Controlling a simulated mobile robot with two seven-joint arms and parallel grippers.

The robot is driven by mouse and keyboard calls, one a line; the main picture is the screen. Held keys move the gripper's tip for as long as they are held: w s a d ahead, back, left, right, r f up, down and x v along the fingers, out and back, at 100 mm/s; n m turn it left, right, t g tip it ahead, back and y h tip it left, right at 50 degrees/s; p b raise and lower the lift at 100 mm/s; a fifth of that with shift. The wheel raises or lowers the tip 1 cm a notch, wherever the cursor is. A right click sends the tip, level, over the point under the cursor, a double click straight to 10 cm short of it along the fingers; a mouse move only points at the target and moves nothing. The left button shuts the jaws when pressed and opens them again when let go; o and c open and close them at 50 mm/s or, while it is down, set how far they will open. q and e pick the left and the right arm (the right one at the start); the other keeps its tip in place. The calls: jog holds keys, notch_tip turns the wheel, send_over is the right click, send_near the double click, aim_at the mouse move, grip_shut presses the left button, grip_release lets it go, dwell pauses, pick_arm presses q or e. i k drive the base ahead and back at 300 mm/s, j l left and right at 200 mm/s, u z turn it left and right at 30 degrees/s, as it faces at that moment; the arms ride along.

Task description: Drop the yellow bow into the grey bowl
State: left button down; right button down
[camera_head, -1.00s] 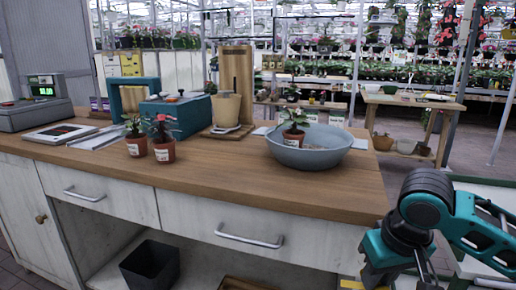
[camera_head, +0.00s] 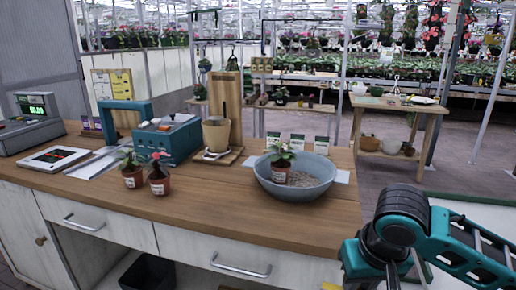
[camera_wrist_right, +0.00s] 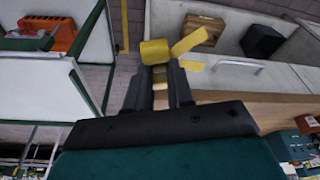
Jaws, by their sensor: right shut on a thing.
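The grey bowl (camera_head: 262,187) stands on the wooden counter, right of its middle, with gravel and a small potted plant (camera_head: 281,166) inside. My right gripper (camera_wrist_right: 160,70) is shut on the yellow bow (camera_wrist_right: 154,51) in the right wrist view. In the head view my right arm is at the lower right, in front of the counter and to the right of the bowl. The right fingers are out of frame there; only a bit of yellow shows at the bottom edge. My left gripper is not in view.
The counter (camera_head: 215,205) has free wood in front of the bowl. Two potted plants (camera_head: 158,181), a teal toolbox (camera_head: 168,138), a pot on a wooden stand (camera_head: 216,134) and a till (camera_head: 35,125) stand to its left. Drawer handles (camera_head: 240,268) face front.

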aim_at(299, 185)
jog(key=i+u, duration=0.15)
jog(key=i, duration=0.4)
jog(key=i+l+u, duration=0.1)
jog(key=i, duration=0.4)
